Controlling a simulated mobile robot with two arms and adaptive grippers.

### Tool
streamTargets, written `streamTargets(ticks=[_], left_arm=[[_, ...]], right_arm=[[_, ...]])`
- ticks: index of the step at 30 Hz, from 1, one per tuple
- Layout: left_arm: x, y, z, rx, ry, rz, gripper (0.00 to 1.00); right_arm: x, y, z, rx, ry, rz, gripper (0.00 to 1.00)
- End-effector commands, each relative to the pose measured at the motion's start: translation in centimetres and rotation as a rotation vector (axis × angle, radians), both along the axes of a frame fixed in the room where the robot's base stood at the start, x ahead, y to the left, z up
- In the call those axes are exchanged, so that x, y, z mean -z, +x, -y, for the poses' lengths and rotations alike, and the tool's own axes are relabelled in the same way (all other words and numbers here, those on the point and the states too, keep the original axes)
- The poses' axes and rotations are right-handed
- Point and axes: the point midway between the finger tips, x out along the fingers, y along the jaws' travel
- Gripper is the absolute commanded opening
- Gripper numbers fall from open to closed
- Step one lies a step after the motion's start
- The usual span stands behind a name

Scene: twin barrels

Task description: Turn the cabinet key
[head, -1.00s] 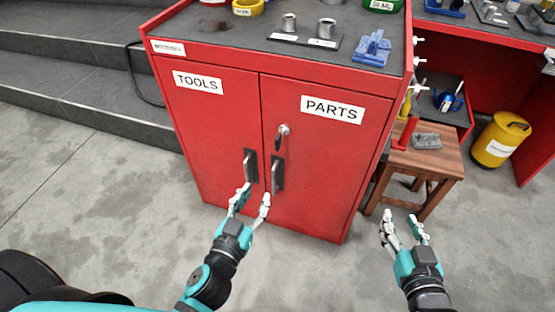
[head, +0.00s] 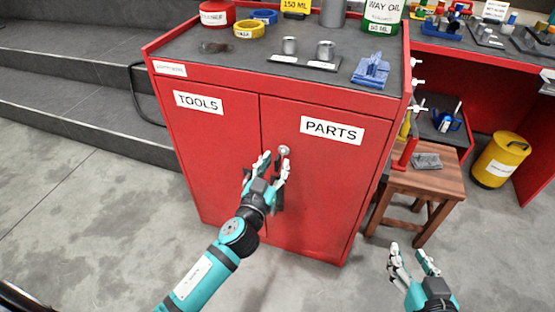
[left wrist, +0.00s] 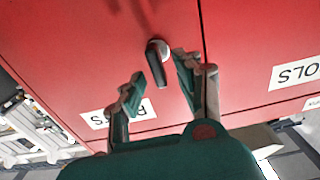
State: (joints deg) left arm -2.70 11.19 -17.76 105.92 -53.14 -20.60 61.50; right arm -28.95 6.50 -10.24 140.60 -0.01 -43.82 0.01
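The red cabinet (head: 320,190) has two doors, labelled TOOLS (head: 199,102) and PARTS (head: 332,130). The cabinet key (head: 284,151) sits in its lock on the PARTS door, near the seam; my left gripper partly covers it in the head view. In the left wrist view the key (left wrist: 157,49) is a dark grip standing out from the door, just beyond and between the fingertips. My left gripper (head: 272,162) is open at the key, its fingers apart and empty (left wrist: 160,82). My right gripper (head: 414,260) is open and empty, over the floor at lower right.
A wooden stool (head: 422,182) stands right of the cabinet, with a yellow drum (head: 500,160) beyond. My left arm hides the door handles. Grey steps (head: 80,110) lie at left.

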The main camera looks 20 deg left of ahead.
Motion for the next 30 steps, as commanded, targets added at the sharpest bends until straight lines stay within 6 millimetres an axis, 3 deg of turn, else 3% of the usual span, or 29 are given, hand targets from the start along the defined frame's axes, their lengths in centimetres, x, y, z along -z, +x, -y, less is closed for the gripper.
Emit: streamTargets(ticks=[6, 15, 23, 30], left_arm=[[0.0, 1.9, 0.1, 0.0, 0.0, -0.001, 0.35], [0.0, 2.1, 0.1, 0.0, -0.001, -0.001, 0.35], [0.0, 2.1, 0.1, 0.0, 0.0, -0.001, 0.02], [0.0, 2.1, 0.1, 0.0, 0.0, -0.001, 0.0]], right_arm=[[-0.5, 0.3, -0.2, -0.002, 0.007, 0.029, 0.4], [-0.5, 0.3, -0.2, -0.003, 0.008, 0.032, 0.4], [-0.5, 0.3, -0.2, -0.003, 0.008, 0.032, 0.4], [-0.5, 0.3, -0.2, -0.003, 0.008, 0.032, 0.4]])
